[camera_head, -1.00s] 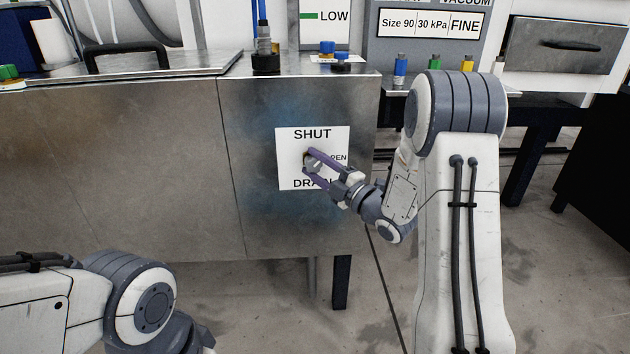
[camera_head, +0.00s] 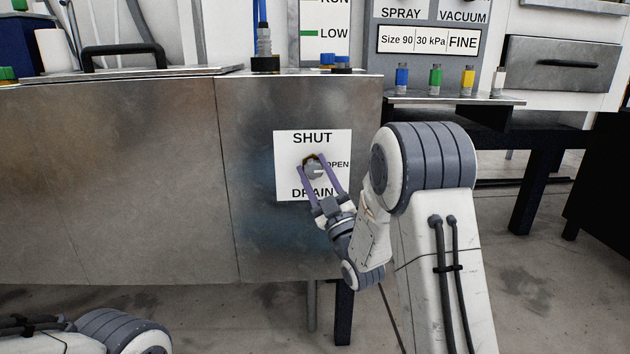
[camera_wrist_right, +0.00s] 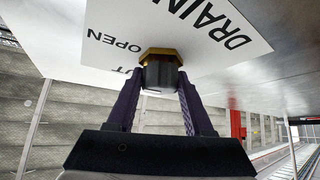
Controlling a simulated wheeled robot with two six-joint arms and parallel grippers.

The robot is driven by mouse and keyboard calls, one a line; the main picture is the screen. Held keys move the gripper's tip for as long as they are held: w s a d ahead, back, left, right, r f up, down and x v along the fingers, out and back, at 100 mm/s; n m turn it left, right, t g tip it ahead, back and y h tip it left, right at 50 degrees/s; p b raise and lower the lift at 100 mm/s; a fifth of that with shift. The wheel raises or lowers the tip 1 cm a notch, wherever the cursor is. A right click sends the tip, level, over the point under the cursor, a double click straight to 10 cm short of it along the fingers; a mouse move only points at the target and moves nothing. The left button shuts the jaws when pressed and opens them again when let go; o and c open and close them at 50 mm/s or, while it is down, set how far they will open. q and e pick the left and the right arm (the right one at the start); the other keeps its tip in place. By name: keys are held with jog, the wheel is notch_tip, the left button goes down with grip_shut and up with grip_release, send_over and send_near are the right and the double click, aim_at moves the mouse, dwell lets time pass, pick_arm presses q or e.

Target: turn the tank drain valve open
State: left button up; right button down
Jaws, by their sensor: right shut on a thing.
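The drain valve (camera_head: 313,170) is a small grey knob on a brass base, at the middle of a white label plate (camera_head: 285,148) on the tank front (camera_head: 150,180). The plate reads SHUT above, OPEN at the right and DRAIN below. My right gripper (camera_head: 311,163) reaches up from the lower right, its two purple fingers on either side of the knob. It is shut on the valve. In the right wrist view the dark knob (camera_wrist_right: 160,75) sits between the fingers. The knob's exact turn is hard to tell. My left gripper is out of view.
A lid with a black handle (camera_head: 125,49) tops the tank. Small blue, green and yellow bottles (camera_head: 435,79) stand on a shelf at the right, under a sign panel. A dark table leg (camera_head: 343,312) stands below the tank. The floor in front is clear.

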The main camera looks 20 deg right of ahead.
jog(key=shift+m+h, duration=0.6)
jog(key=shift+h, duration=0.1)
jog(key=shift+c, duration=1.4)
grip_release()
